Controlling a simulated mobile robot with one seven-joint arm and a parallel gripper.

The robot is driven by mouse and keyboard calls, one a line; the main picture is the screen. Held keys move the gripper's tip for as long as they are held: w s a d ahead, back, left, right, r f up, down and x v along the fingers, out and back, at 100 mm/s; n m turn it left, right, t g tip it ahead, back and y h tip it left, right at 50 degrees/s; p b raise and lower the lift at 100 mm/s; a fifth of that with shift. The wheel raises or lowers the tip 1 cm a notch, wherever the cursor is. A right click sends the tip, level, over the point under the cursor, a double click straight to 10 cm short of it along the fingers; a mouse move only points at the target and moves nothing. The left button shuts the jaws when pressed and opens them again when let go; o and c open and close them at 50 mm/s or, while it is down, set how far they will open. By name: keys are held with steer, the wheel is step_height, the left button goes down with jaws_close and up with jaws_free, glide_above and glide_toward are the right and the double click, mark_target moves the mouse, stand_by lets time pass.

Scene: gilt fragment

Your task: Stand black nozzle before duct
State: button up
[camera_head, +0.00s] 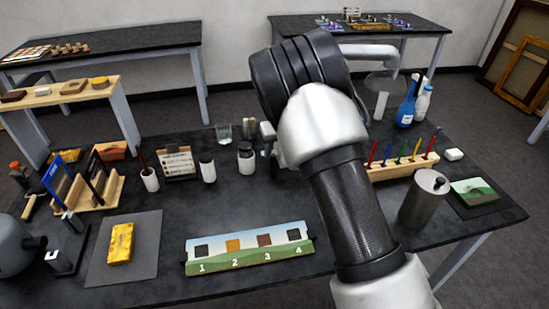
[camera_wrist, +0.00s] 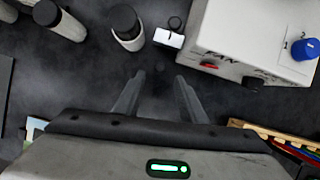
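My gripper (camera_wrist: 158,78) is open in the wrist view, with nothing between its fingers and dark tabletop below. In the head view my own arm hides it. A white box marked FAN (camera_wrist: 235,42) lies beyond the fingers to the right. A small black ring (camera_wrist: 175,22) shows by a white block (camera_wrist: 168,39), apart from the fingers; I cannot tell whether it is the nozzle. A white pipe (camera_head: 366,50) with a clear hood (camera_head: 386,82) stands at the back, likely the duct. A black tube end (camera_head: 36,242) shows at the far left on a grey rounded body.
A numbered board (camera_head: 249,258) and a yellow block (camera_head: 121,243) on a grey mat lie in front. A pen rack (camera_head: 402,168), a metal canister (camera_head: 424,198) and a blue bottle (camera_head: 406,106) stand right.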

steer(key=shift+v, duration=1.7)
steer(key=s+d+r+n+y, duration=0.1)
steer(key=s+d+r+n, duration=0.4)
steer(key=s+r+n, duration=0.3)
steer(key=s+d+r+n, duration=0.5)
steer(key=s+r, duration=0.2)
steer(key=r, duration=0.3)
steer(key=s+d+r+n+h, duration=0.1)
steer(key=s+d+n, duration=0.1)
steer(key=s+n, duration=0.4)
steer(key=s+d+r+n+t+h, duration=0.1)
steer(key=s+d+n, duration=0.2)
steer(key=s+n, duration=0.3)
steer(key=s+d+r+n+h, duration=0.1)
steer(key=s+d+n, duration=0.2)
steer(key=s+n, duration=0.3)
steer(key=s, duration=0.5)
